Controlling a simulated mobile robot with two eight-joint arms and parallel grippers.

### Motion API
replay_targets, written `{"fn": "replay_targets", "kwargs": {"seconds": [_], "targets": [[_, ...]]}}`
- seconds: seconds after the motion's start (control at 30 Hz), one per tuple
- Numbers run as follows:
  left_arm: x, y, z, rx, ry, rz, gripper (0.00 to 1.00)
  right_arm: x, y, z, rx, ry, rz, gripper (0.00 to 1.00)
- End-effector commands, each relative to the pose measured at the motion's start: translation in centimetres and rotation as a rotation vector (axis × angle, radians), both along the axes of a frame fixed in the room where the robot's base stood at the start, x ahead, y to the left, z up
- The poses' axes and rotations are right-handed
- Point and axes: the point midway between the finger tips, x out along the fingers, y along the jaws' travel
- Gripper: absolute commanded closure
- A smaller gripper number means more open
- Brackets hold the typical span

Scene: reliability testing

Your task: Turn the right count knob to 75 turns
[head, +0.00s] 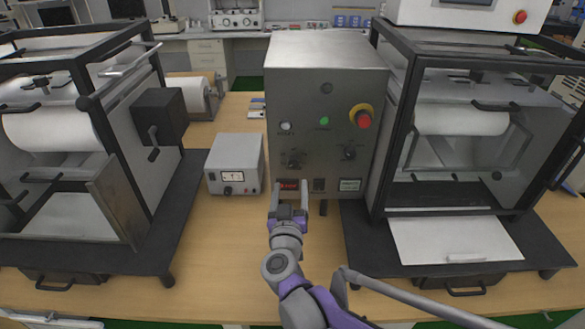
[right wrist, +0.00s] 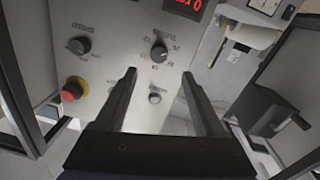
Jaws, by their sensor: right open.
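The grey control box (head: 325,80) stands in the middle of the bench. Its right knob (head: 348,153) is black and sits on the front panel below the red emergency stop; it also shows in the right wrist view (right wrist: 78,45), where the panel is upside down. The left knob (head: 293,158) lies just beyond my open fingertips in the right wrist view (right wrist: 159,53). A red lit display (head: 287,184) is low on the panel; its digits are not clearly readable. My right gripper (head: 290,184) is open and empty, before the panel's lower left, apart from the right knob. My left gripper is out of view.
The emergency stop (head: 364,118) juts out above the right knob. A green button (head: 324,121) is to its left. A small grey meter box (head: 235,163) stands left of the control box. Black-framed roller machines (head: 112,160) flank both sides. Some bench in front is clear.

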Motion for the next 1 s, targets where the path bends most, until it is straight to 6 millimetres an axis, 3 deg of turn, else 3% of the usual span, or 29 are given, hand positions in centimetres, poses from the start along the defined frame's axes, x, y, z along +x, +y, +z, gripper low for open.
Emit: {"fn": "replay_targets", "kwargs": {"seconds": [0.3,0.5,0.87,0.9,1.0], "targets": [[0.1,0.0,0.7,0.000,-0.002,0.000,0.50,6.1,-0.4,0.2,-0.001,-0.001,-0.001,0.29],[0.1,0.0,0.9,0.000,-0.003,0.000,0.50,8.5,-0.5,0.1,0.000,-0.001,0.001,0.29],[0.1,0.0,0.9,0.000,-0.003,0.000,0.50,9.2,-0.5,0.1,0.000,-0.001,0.002,0.29],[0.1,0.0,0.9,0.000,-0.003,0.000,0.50,9.2,-0.5,0.1,0.000,-0.001,0.002,0.31],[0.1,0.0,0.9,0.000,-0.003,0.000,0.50,9.2,-0.5,0.1,0.000,-0.002,0.002,0.49]]}}
